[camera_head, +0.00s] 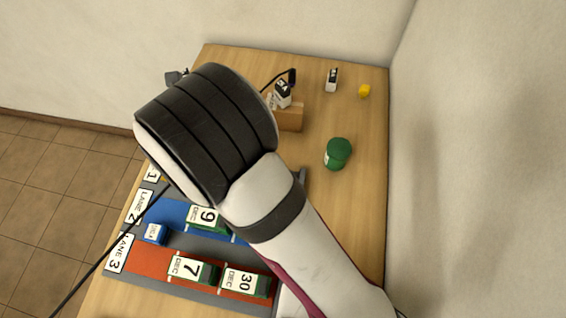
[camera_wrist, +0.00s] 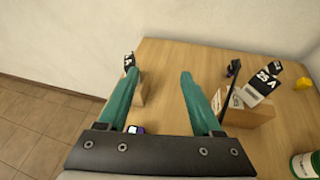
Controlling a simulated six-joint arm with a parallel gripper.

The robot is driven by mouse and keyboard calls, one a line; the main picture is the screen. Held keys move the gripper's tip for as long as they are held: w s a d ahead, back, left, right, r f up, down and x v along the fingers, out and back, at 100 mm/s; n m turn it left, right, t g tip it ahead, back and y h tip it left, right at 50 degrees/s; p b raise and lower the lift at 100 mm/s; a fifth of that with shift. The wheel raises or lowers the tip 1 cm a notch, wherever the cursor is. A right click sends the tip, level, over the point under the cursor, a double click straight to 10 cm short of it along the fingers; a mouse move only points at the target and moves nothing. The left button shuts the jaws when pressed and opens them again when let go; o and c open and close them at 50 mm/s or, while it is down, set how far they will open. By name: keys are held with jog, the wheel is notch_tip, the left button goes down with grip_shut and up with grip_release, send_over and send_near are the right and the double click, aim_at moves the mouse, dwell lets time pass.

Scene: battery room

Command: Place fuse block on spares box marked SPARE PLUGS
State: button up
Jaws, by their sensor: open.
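My gripper (camera_wrist: 160,75) is open and empty in the wrist view, its teal fingers spread above the table. A black-and-white fuse block (camera_wrist: 262,82) marked 25 A sits at a wooden box (camera_wrist: 245,115), right of the fingers. Both the block (camera_head: 282,93) and the box (camera_head: 291,117) show in the head view. Another dark-and-white block (camera_wrist: 128,62) stands beyond the left finger, near a wooden piece (camera_wrist: 139,97) partly hidden by that finger. No SPARE PLUGS label is readable. My arm hides the fingers in the head view.
A black plug with a cable (camera_head: 291,76), another black-and-white block (camera_head: 331,80), a yellow cube (camera_head: 364,91) and a green jar (camera_head: 338,154) stand on the table. Coloured lanes with dated blocks (camera_head: 194,269) lie in front. A wall borders the right side.

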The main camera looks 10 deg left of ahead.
jog(key=d+r+m+g+h, duration=0.1)
jog(key=d+r+m+h, duration=0.15)
jog(key=d+m, duration=0.55)
jog(key=d+r+m+g+h, duration=0.2)
jog(key=d+m+h, duration=0.25)
jog(key=d, duration=0.75)
jog(key=d+r+m+g+h, duration=0.1)
jog(key=d+r+m+h, duration=0.15)
jog(key=d+m, duration=0.6)
jog(key=s+d+f+m+g, duration=0.1)
jog(key=s+d+m+g, duration=0.7)
jog(key=s+d+m, duration=0.6)
jog(key=s+a+f+m+g+y, duration=0.1)
jog(key=s+a+m+y, duration=0.7)
jog(key=s, duration=0.5)
jog(key=shift+a, duration=0.2)
